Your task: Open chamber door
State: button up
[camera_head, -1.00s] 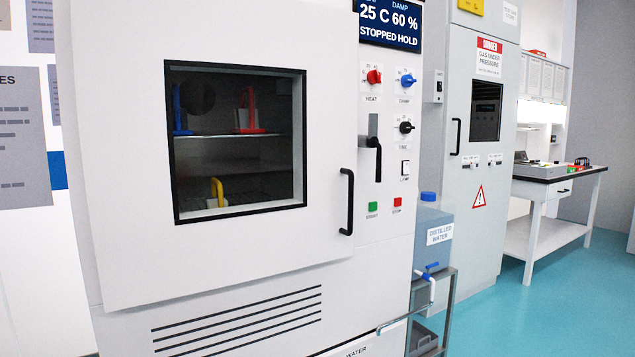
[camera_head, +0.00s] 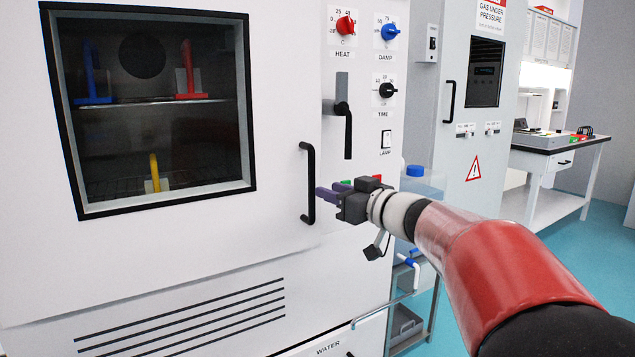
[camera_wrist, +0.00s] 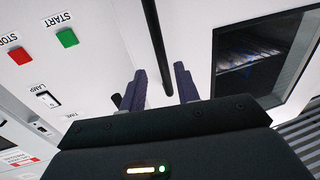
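The white chamber door (camera_head: 150,245) fills the left of the head view and looks shut, with a dark window (camera_head: 155,120). Its vertical black bar handle (camera_head: 308,185) is near the door's right edge. A separate black lever (camera_head: 346,125) hangs down on the panel right of the door. My gripper (camera_head: 328,194) is open, its purple fingers pointing at the handle's lower half from the right. In the wrist view, the handle (camera_wrist: 155,40) lines up with the gap between the fingertips (camera_wrist: 161,80). I cannot tell whether it is between them or just beyond.
Heat, damp and time knobs (camera_head: 388,90) and a lamp switch (camera_head: 386,139) sit on the panel. Start (camera_wrist: 67,37) and stop (camera_wrist: 20,55) buttons are close to my gripper. A cart (camera_head: 432,300) and a grey cabinet (camera_head: 462,130) stand to the right.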

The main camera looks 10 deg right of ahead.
aim_at(314, 185)
jog(key=p+x, duration=0.1)
jog(key=x, duration=0.5)
jog(key=shift+w+a+p, duration=0.3)
jog(key=shift+a+p, duration=0.05)
jog(key=shift+p, duration=0.05)
grip_shut()
